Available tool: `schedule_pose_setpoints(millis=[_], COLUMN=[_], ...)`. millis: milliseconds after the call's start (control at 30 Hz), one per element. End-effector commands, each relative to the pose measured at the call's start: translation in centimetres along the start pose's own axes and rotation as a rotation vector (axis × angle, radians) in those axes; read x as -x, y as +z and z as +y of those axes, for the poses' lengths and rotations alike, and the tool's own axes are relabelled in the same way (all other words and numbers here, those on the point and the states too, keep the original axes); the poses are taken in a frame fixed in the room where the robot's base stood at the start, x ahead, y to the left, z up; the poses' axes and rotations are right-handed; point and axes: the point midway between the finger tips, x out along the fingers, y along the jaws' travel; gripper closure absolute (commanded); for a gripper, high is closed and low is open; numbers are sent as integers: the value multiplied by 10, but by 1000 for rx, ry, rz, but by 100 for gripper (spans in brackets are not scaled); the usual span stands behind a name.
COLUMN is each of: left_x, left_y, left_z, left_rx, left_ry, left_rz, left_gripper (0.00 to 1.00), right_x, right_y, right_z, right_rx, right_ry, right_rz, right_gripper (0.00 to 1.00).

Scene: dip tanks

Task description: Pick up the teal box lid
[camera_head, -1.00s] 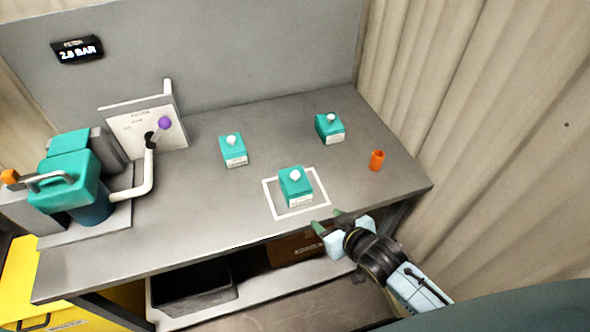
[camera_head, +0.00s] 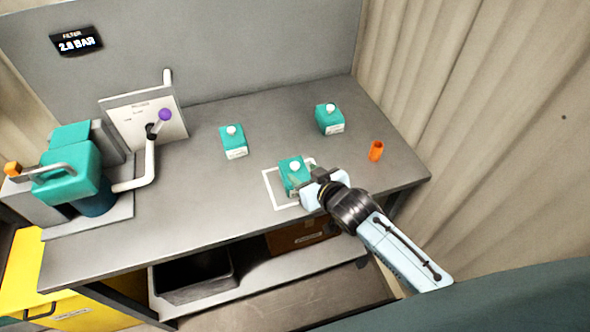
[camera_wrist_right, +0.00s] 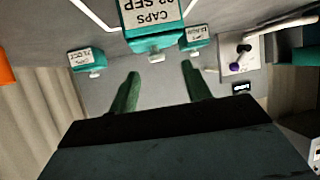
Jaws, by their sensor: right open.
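The nearest teal box (camera_head: 298,185) stands inside the white square outline on the bench. Its teal lid (camera_head: 286,168) has a round white knob (camera_head: 295,166) on top. My right gripper (camera_head: 304,183) is at the right front side of this box, and partly hides it. In the right wrist view the picture is upside down; the box (camera_wrist_right: 150,14) with a label reading CAPS shows at the top, its lid (camera_wrist_right: 148,44) and knob (camera_wrist_right: 156,57) beyond my two green fingers. The fingers (camera_wrist_right: 161,82) are apart with nothing between them. My left gripper is not in view.
Two more teal boxes with white knobs stand behind, one at left (camera_head: 233,146) and one at right (camera_head: 330,123). An orange cup (camera_head: 376,151) stands near the right edge. A teal filter unit with a pipe (camera_head: 150,165) fills the bench's left end. Bench between is clear.

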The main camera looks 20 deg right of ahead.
Motion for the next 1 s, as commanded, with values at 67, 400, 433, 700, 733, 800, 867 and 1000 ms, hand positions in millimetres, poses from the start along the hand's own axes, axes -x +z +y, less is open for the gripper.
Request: schedule_pose_setpoints(millis=[67, 400, 433, 700, 733, 800, 867, 1000], left_x=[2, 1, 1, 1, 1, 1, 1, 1], left_y=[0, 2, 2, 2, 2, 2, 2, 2], left_z=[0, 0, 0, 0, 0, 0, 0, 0], left_rx=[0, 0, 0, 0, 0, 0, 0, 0], left_ry=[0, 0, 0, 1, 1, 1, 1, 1], left_rz=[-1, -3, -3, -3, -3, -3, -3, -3], left_gripper=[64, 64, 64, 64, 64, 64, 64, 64], right_x=[-11, -44, -44, -44, -44, -44, -44, -44], right_y=[-3, -2, -2, -2, -2, -2, -2, -2], right_z=[2, 4, 4, 5, 5, 5, 5, 5], right_rx=[1, -1, 0, 0, 0, 0, 0, 0], right_ry=[1, -1, -1, -1, -1, -1, -1, -1], right_rz=[1, 0, 0, 0, 0, 0, 0, 0], right_gripper=[51, 51, 51, 58, 62, 71, 79, 97])
